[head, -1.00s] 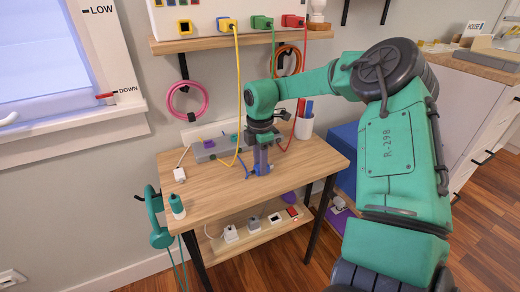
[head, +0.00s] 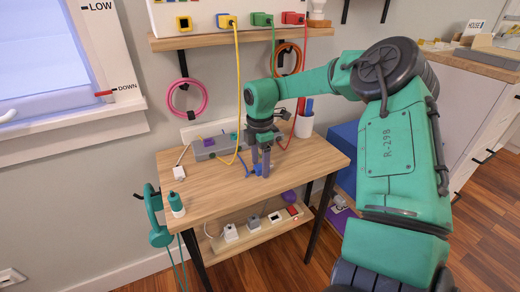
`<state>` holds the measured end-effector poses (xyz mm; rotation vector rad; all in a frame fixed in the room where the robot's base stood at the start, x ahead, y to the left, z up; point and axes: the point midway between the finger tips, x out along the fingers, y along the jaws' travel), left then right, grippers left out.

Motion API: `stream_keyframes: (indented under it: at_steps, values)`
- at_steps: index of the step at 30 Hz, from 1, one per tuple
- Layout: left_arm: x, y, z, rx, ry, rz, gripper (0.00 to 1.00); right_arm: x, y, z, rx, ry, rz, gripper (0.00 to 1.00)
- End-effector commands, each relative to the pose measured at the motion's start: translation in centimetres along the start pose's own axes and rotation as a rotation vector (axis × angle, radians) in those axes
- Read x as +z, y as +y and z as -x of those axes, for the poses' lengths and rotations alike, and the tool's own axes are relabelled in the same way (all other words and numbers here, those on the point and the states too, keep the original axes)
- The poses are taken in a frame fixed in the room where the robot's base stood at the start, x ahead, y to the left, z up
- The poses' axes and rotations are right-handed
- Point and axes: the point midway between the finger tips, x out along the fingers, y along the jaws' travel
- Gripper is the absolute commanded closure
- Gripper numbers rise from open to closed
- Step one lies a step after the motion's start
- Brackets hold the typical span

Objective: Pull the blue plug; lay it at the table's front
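The blue plug (head: 257,171) lies on the wooden table (head: 220,192), apart from the grey power strip (head: 208,152), with a short piece of blue cord behind it. My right gripper (head: 260,173) points down over the plug. Its two fingers stand apart, one on each side of the plug, and partly hide it. A purple plug (head: 209,142) and a teal plug (head: 234,136) are at the strip. My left gripper is not in view.
A white plug (head: 179,173) and a teal-and-white bottle (head: 176,204) stand on the table's left side. A pen cup (head: 304,125) is at the back right. A yellow cable hangs down near my gripper. The table's front middle is clear.

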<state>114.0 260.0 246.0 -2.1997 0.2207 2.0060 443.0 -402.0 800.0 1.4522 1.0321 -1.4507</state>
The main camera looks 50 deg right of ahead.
Motion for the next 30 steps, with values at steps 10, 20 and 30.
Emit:
stream_keyframes:
  at_steps: [10, 20, 30]
  values:
    - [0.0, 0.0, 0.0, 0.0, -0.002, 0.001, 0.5, 0.0, 0.0, 0.3, 0.001, 0.0, 0.0, 0.29]
    - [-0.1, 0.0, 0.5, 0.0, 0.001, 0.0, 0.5, 0.0, 0.1, 8.7, 0.007, -0.001, -0.001, 0.29]
    - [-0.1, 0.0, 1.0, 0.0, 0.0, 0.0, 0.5, 0.0, 0.0, 14.5, 0.0, -0.001, 0.0, 0.29]
